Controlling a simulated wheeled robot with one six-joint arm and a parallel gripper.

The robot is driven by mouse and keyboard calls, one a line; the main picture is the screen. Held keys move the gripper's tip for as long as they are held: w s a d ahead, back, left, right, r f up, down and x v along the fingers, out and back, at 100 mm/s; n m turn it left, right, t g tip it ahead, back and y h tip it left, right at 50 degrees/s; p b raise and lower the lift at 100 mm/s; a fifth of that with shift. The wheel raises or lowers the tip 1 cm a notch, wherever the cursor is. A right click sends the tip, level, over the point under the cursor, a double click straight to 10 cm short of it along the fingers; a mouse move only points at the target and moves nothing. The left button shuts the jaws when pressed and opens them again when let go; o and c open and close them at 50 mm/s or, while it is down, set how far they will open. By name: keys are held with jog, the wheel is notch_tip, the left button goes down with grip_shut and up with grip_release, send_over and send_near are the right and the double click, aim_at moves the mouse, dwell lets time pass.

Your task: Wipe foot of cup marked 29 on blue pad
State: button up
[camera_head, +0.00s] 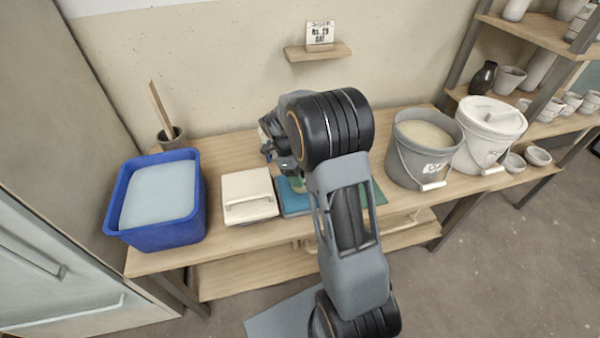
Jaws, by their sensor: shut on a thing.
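The blue pad (293,207) lies on the wooden table near its front edge, partly covered by my arm. My gripper (283,168) is over the back of the pad and points down, with my own wrist hiding much of it. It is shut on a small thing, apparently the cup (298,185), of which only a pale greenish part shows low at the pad. No number can be read on it. I cannot tell whether its foot touches the pad.
A cream lidded box (249,196) stands just left of the pad, and a blue tub (157,200) farther left. A grey glaze bucket (422,150) and a white lidded bucket (488,130) stand right. A green mat (376,193) lies behind my arm. A sign shelf (318,52) is above.

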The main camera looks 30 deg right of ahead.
jog(key=shift+f, duration=0.35)
jog(key=shift+w+d, duration=0.2)
jog(key=shift+w, duration=0.65)
jog(key=shift+w+d, duration=0.15)
jog(key=shift+w, duration=0.7)
jog(key=shift+s, duration=0.1)
jog(key=shift+s+a+f+b, duration=0.1)
jog(key=shift+s+a+b, duration=0.25)
jog(key=shift+s, duration=0.75)
jog(key=shift+s+a+b, duration=0.15)
jog(key=shift+s+b, duration=0.3)
jog(key=shift+s, duration=0.7)
jog(key=shift+s+a+f+b, duration=0.1)
jog(key=shift+s+a+b, duration=0.25)
jog(key=shift+s, duration=0.75)
jog(key=shift+w+d+r+p, duration=0.15)
jog(key=shift+w+d, duration=0.15)
jog(key=shift+w, duration=0.85)
jog(key=shift+w+d+p, duration=0.2)
jog(key=shift+w+d, duration=0.05)
jog(key=shift+w, duration=0.9)
jog(key=shift+w+d+r+p, duration=0.15)
jog(key=shift+w+d, duration=0.15)
jog(key=shift+w, duration=0.85)
